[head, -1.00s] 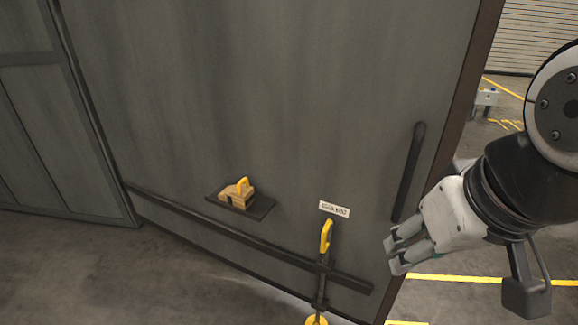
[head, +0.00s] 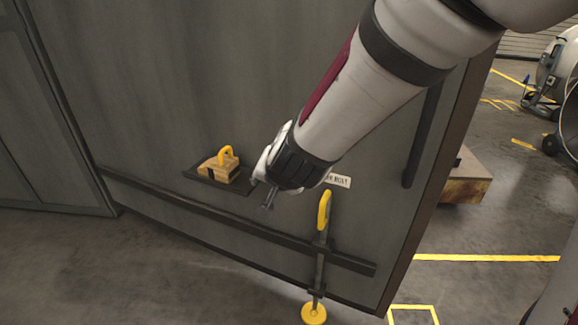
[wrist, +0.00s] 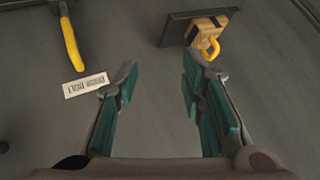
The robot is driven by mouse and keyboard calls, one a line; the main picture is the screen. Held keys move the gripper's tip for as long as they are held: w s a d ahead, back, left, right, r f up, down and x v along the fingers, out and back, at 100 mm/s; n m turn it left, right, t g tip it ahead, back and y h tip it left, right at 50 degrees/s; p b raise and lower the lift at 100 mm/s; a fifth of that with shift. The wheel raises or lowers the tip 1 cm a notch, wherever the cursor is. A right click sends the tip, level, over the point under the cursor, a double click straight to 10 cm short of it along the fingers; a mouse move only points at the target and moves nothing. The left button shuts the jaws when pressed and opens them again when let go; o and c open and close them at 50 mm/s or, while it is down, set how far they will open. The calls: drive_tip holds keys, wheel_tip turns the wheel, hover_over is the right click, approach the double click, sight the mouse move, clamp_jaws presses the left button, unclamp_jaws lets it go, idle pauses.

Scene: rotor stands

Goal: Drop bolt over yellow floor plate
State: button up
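The bolt (head: 320,258) is a dark vertical rod with a yellow handle (head: 324,210) at its top, mounted low on the grey door. The yellow floor plate (head: 314,313) is a round disc on the floor at the bolt's lower end. In the head view I cannot tell whether the rod's tip is touching the plate. My gripper (head: 264,192) is in front of the door, left of the bolt handle. In the wrist view my gripper (wrist: 154,85) is open and empty, and the yellow handle (wrist: 71,48) is at the upper left, outside the fingers.
A small shelf (head: 196,177) on the door holds a wooden block (head: 219,168) with a yellow loop, close to my gripper. A dark bar (head: 200,212) crosses the door. A white label (head: 338,180) sits above the bolt. Open floor lies right.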

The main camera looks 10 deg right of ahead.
drive_tip(key=w+d+f+m+t+h+b, duration=0.1)
drive_tip(key=w+f+h+b, duration=0.1)
drive_tip(key=f, duration=0.5)
drive_tip(key=w+f+m+h+b, duration=0.1)
drive_tip(key=w+f+h+b, duration=0.15)
drive_tip(key=f, duration=0.45)
drive_tip(key=m+t+h+b, duration=0.1)
drive_tip(key=t+h+b, duration=0.2)
drive_tip(key=h+b, duration=0.6)
approach(320, 215)
drive_tip(key=shift+h, duration=0.25)
drive_tip(key=b+x, duration=0.2)
drive_tip(key=x, duration=0.9)
drive_tip(key=shift+c, duration=0.5)
clamp_jaws()
